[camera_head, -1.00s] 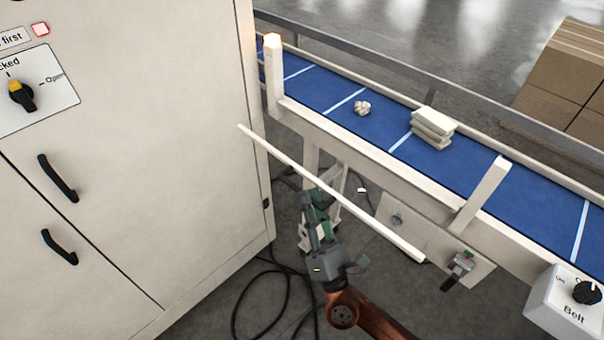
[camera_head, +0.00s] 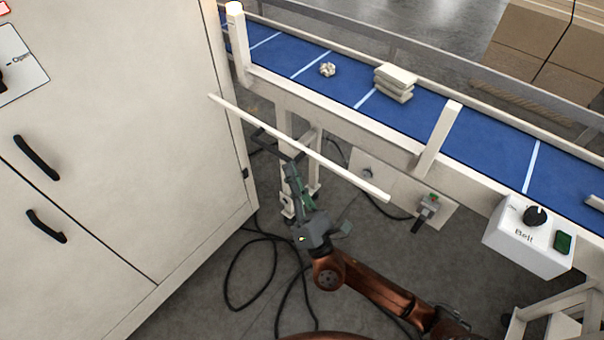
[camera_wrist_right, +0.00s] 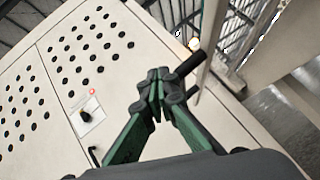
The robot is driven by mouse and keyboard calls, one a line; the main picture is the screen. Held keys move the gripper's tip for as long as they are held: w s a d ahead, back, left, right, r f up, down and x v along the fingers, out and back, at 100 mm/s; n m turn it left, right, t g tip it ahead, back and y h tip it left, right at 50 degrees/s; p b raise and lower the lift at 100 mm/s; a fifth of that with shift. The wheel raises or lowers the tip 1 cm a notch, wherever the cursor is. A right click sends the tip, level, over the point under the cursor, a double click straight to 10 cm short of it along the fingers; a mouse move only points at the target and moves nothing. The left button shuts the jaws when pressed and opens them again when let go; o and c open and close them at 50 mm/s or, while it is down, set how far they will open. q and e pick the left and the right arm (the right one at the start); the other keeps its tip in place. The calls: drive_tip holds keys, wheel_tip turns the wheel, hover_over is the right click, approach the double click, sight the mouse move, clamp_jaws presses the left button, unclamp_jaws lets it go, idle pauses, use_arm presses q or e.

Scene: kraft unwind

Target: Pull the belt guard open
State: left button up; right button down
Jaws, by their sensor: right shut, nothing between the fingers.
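A long white bar (camera_head: 300,148), which looks like the belt guard or its edge, slants in front of the blue conveyor, low beside the cabinet. A dark handle-like bar (camera_head: 268,143) shows just below it. A dark rod (camera_wrist_right: 190,64) also shows in the right wrist view, beside a pale upright. My right gripper (camera_head: 291,168) is below the white bar, close to the dark handle. In the right wrist view its green fingers (camera_wrist_right: 158,86) are shut and empty, with the tips close to the rod; whether they touch it is unclear. My left gripper is out of view.
A beige cabinet (camera_head: 130,150) with black handles fills the left. The blue belt (camera_head: 470,140) carries a stacked white pack (camera_head: 395,82) and a crumpled piece (camera_head: 327,69). A belt control box (camera_head: 525,240) stands at right. Black cables (camera_head: 245,270) lie on the floor.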

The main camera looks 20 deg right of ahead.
drive_tip(key=s+d+f+n+g+y+b, duration=0.1)
drive_tip(key=s+d+f+n+g+y, duration=0.1)
drive_tip(key=s+d+f+n+y, duration=0.25)
drive_tip(key=s+d+f+n+g+y+b, duration=0.1)
drive_tip(key=s+d+f+n+g+y, duration=0.2)
drive_tip(key=f+n+y, duration=0.4)
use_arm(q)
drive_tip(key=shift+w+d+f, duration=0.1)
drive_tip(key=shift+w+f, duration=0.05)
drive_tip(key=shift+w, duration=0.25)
use_arm(e)
drive_tip(key=w+a+r+n+h, duration=0.1)
drive_tip(key=w+a+r, duration=0.3)
drive_tip(key=w+r, duration=0.4)
drive_tip(key=shift+w+a+r, duration=0.15)
drive_tip(key=shift+w, duration=0.05)
idle(0.4)
